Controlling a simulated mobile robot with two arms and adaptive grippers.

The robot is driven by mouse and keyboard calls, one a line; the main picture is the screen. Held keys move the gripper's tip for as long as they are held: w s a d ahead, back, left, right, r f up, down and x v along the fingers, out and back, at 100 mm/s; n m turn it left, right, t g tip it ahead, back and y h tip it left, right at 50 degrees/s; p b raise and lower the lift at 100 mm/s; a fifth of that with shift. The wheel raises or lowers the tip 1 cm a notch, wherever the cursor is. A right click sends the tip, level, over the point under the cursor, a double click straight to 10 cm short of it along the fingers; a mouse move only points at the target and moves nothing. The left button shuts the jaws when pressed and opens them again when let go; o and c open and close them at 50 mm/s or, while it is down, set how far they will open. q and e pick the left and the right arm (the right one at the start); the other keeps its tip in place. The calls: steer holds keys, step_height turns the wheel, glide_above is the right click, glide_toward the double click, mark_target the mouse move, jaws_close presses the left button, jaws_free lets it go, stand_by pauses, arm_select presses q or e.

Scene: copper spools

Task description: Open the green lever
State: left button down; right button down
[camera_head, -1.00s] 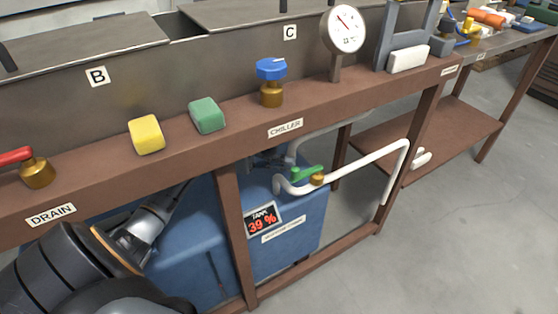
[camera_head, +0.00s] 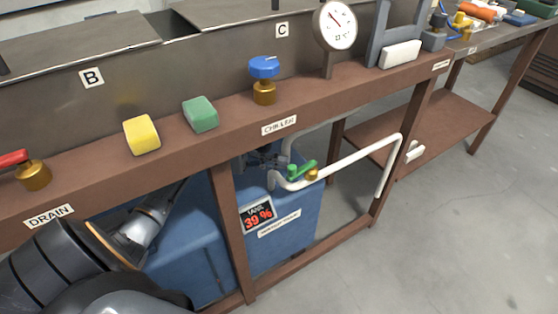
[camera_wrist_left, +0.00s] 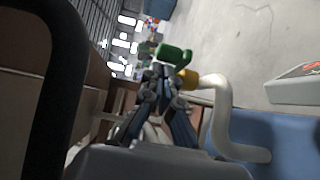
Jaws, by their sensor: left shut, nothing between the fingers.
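The green lever (camera_head: 301,169) sits with a brass valve body (camera_head: 311,175) on a white pipe below the bench, above the blue tank. In the left wrist view the green lever (camera_wrist_left: 174,53) is just beyond the fingertips, beside the brass part (camera_wrist_left: 187,79). My left gripper (camera_wrist_left: 161,73) is shut and empty, pointing toward the lever; I cannot tell if it touches it. In the head view the left gripper (camera_head: 266,158) shows small and dark under the bench, left of the lever, with the arm partly hidden by the bench leg. My right gripper is not in view.
The white pipe (camera_head: 350,156) runs right and bends down. A brown bench leg (camera_head: 232,230) stands left of the valve. The blue tank (camera_head: 285,237) with a 39 % display is below. Above are a blue knob (camera_head: 263,68), yellow sponge (camera_head: 142,135) and green sponge (camera_head: 201,114).

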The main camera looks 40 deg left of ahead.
arm_select(q)
steer(key=v, duration=1.1)
steer(key=shift+s+a, duration=0.2)
steer(key=shift+a, duration=0.1)
steer(key=shift+s, duration=0.1)
